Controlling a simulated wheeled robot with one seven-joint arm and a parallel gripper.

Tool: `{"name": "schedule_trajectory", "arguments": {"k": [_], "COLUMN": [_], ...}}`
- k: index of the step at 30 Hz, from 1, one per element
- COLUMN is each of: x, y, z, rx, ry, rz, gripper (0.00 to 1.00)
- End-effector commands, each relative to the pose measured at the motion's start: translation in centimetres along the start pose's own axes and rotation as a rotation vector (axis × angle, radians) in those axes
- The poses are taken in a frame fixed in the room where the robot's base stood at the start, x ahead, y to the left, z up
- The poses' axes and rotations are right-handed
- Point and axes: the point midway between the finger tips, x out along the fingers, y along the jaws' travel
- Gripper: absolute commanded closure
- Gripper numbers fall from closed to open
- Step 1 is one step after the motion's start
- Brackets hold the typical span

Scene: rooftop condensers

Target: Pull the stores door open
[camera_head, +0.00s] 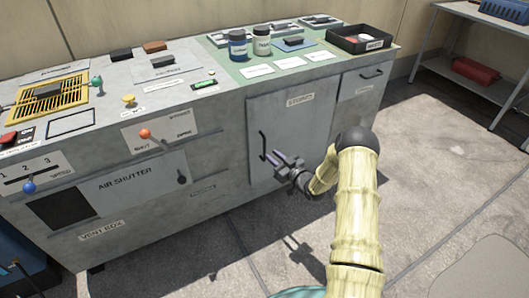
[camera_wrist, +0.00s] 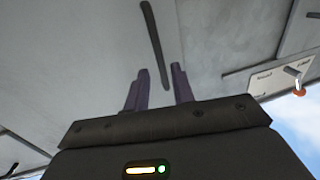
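The stores door (camera_head: 292,130) is a grey panel in the front of the cabinet, with a label near its top. It looks closed, flush with the front. Its dark upright bar handle (camera_head: 263,146) is at the door's left side, and it also shows in the wrist view (camera_wrist: 154,42). My gripper (camera_head: 279,158) is in front of the door, close to the handle. In the wrist view its two purple fingers (camera_wrist: 160,72) are apart, and the lower end of the handle appears between them. I cannot tell whether they touch the handle.
The cabinet top carries jars (camera_head: 238,44), a black tray (camera_head: 361,40) and several controls. A drawer with a handle (camera_head: 371,74) is to the right of the door. A metal shelf (camera_head: 480,75) stands at far right. The concrete floor (camera_head: 440,150) between is clear.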

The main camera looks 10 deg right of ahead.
Motion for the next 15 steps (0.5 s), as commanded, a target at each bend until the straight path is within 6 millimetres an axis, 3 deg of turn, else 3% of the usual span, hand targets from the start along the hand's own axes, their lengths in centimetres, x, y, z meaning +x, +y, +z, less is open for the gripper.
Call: {"name": "schedule_trajectory", "arguments": {"k": [9,15], "x": [5.2,6.1], "y": [0.0,0.0], "z": [0.2,0.0], "rx": [-0.001,0.0], "ry": [0.002,0.0], "rz": [-0.001,0.0], "gripper": [0.75,0.75]}}
